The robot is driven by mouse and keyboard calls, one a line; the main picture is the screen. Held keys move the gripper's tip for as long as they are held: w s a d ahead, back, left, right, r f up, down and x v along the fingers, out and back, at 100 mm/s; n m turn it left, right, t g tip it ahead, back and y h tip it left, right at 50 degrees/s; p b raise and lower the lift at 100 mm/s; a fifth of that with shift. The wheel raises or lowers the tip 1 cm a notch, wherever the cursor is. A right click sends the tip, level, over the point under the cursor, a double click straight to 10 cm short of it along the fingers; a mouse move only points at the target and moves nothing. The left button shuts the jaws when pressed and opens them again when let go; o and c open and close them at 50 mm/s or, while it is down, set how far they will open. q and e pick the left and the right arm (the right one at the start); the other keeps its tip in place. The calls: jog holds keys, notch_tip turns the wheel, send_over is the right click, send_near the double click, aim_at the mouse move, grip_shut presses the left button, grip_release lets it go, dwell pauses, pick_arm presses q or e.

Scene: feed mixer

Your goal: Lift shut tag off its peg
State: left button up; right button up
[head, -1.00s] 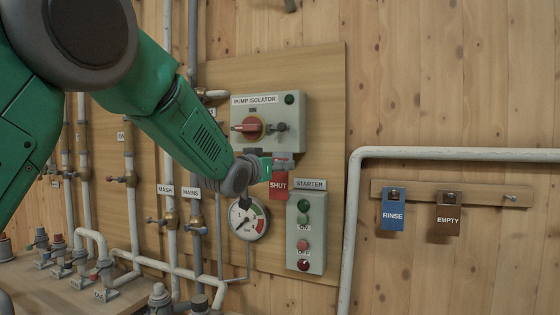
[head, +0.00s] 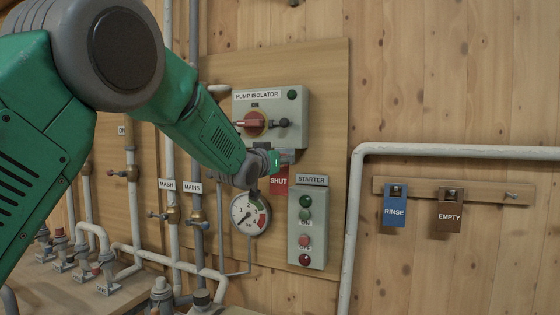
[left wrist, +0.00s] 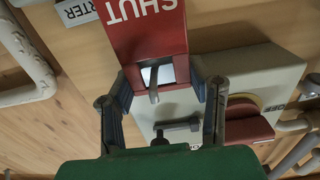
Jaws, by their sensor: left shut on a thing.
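The red SHUT tag (head: 279,181) hangs just below the grey pump isolator box (head: 270,117), above the starter box. My left gripper (head: 277,160) is at the tag's top end, shut on it. In the left wrist view, the tag (left wrist: 146,35) appears upside down, with the gripper's two fingers (left wrist: 162,75) on either side of its holed end. A short grey pin (left wrist: 153,85) shows at the pale hole; whether the tag still bears on it I cannot tell. My right gripper is in neither current view.
The starter box (head: 307,228) and a pressure gauge (head: 249,214) are close below the gripper. A wooden rail (head: 470,190) at right holds the blue RINSE tag (head: 395,208) and brown EMPTY tag (head: 448,215), with a bare peg (head: 512,196) at its right end. A white pipe (head: 450,152) runs above it.

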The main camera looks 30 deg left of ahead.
pick_arm(q)
jog(key=shift+w+d+r+p, duration=0.1)
jog(key=shift+d+r+p, duration=0.3)
jog(key=shift+d, duration=0.05)
jog(key=shift+d+r, duration=0.1)
jog(key=shift+r, duration=0.1)
jog(key=shift+a, duration=0.3)
jog(key=s+b, duration=0.2)
jog(key=s, duration=0.3)
jog(key=shift+s+d, duration=0.1)
jog(key=shift+d, duration=0.05)
dwell(0.4)
